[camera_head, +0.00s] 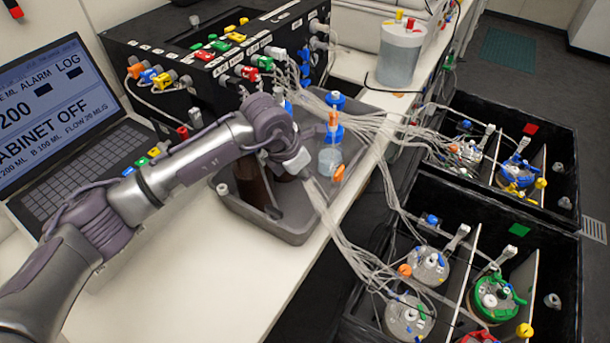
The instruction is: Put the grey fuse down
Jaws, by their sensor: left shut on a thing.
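My left arm reaches in from the left across the white bench. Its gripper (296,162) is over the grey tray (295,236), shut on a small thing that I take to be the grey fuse. The fingers and the arm largely hide the fuse, and its outline cannot be made out. Inside the tray, a dark brown bottle (252,183) stands partly behind my arm. A clear bottle with a blue cap (330,158) stands to the right of the gripper. My right gripper is not in view.
A black control box (190,75) with coloured connectors stands behind the arm, with a laptop (70,120) at the left. Tubes run from the box across the tray to black crates (480,235) of vessels at the right. The front bench (200,280) is clear.

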